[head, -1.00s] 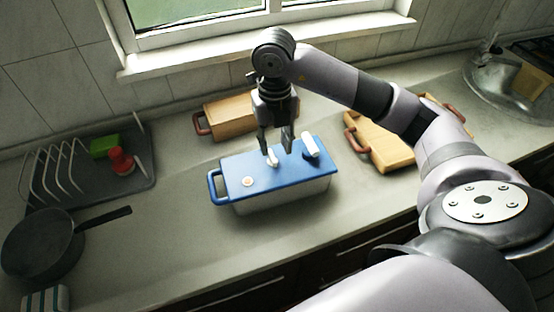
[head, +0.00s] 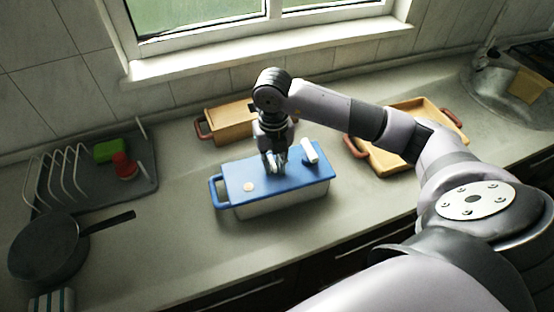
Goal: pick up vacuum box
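The vacuum box (head: 283,206) is a whitish rectangular box with a blue lid (head: 245,172) and a blue handle at its left end. It stands on the counter in the middle of the head view. A round pale button and a white piece (head: 311,152) show on the lid. My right gripper (head: 275,172) points down at the middle of the lid, its fingers close together around the spot of a small white knob. The fingers largely hide that knob, and they appear closed on it. The box rests on the counter. My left gripper is not in view.
A wooden-coloured box (head: 229,122) stands behind, and a yellow-orange tray (head: 390,155) lies to the right. A dish rack (head: 143,175) with a green sponge (head: 109,151) and red-topped item (head: 123,165) is left, above a dark pan (head: 42,250). The front counter is clear.

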